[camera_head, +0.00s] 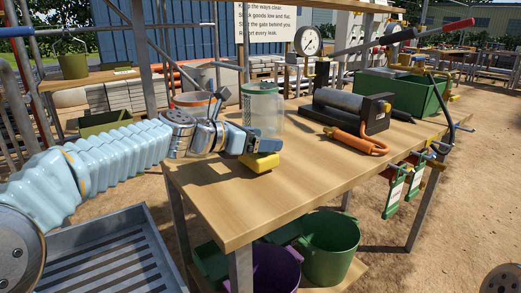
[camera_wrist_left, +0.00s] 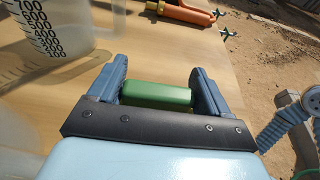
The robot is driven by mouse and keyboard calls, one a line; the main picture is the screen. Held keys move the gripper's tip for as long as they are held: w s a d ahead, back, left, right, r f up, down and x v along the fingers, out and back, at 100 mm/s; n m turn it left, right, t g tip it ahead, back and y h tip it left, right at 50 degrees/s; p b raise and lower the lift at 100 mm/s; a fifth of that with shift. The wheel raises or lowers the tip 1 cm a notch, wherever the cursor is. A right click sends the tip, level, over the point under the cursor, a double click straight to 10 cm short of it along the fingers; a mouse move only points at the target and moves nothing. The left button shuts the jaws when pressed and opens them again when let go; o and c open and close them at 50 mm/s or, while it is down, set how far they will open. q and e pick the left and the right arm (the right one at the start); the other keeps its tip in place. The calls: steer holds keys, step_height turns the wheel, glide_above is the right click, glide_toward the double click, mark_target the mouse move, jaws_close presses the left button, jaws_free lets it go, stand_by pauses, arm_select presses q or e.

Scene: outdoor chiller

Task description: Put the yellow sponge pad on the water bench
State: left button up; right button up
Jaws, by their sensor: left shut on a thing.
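The yellow sponge pad (camera_head: 261,163) is in my left gripper (camera_head: 248,150), low over the left part of the wooden bench (camera_head: 235,208). I cannot tell whether its underside touches the top. In the left wrist view a green face of the pad (camera_wrist_left: 157,97) shows between the two blue fingers of the left gripper (camera_wrist_left: 160,92), which are shut on it. The bench top (camera_wrist_left: 160,50) shows beyond it. My right gripper is not in view.
A clear measuring jug (camera_head: 263,108) stands just behind the left gripper. A pressure gauge (camera_head: 308,40), an orange-handled tool (camera_head: 355,138) and a green crate (camera_head: 412,92) are farther right. Green and purple buckets (camera_head: 330,245) (camera_head: 275,268) stand below. The bench's front middle is clear.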

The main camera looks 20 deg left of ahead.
arm_select(q)
steer(key=shift+s+f, duration=0.1)
steer(key=shift+f, duration=0.55)
steer(key=o, duration=0.9)
steer(key=v, duration=1.2)
steer(key=shift+r+p, duration=0.1)
steer(key=shift+p, duration=0.3)
